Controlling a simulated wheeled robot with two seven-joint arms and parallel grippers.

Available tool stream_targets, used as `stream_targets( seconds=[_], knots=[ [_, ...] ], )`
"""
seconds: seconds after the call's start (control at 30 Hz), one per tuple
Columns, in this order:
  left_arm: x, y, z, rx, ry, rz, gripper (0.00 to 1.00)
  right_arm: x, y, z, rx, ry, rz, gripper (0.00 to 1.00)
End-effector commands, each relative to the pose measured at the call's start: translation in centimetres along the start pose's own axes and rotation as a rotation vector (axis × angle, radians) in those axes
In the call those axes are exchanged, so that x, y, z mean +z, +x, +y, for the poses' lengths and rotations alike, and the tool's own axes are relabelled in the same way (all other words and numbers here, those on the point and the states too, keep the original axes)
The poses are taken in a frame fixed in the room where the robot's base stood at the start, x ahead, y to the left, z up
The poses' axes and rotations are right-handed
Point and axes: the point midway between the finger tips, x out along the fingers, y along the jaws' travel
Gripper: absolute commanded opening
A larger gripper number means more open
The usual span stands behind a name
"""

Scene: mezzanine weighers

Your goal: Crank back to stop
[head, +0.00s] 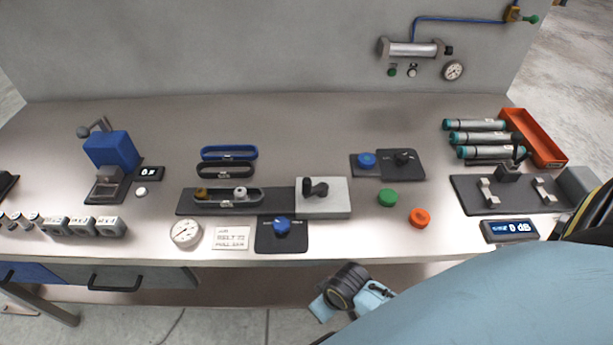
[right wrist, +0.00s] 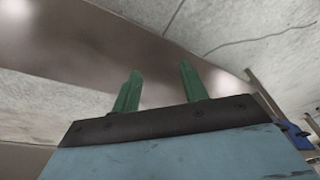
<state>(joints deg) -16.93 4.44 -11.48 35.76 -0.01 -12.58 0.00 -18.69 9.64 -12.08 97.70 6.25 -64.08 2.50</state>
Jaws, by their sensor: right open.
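A small dark crank (head: 316,188) with an upright knob sits on a pale grey block (head: 335,206) near the middle of the bench. The block joins the right end of a dark rail unit (head: 186,207) holding an oval belt loop with a brass and a pale pulley. My right gripper (right wrist: 158,85) shows two green fingers standing apart with nothing between them. In the head view part of my right arm is below the bench's front edge, and the fingertips cannot be made out. The right gripper is apart from the crank. My left gripper is in neither view.
A blue knob on a black plate (head: 265,243), a dial gauge (head: 186,232) and a card (head: 231,238) lie in front of the rail. Green (head: 387,198) and orange (head: 419,217) round pieces lie right of the crank block. Two spare belts (head: 228,153) lie behind.

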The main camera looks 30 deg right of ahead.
Motion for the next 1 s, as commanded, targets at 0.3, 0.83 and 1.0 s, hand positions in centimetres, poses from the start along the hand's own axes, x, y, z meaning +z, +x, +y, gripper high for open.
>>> stream_targets(
  seconds=[0.3, 0.83, 1.0],
  knots=[
    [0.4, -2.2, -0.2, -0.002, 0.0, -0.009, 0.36, -6.4, -10.7, -1.2, -0.041, -0.044, 0.042, 0.44],
    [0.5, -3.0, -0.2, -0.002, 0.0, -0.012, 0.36, -19.0, -16.9, 2.7, -0.063, -0.106, -0.076, 0.44],
    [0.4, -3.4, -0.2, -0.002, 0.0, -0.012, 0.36, -23.4, -21.9, 6.7, -0.016, -0.072, -0.154, 0.44]
  ],
)
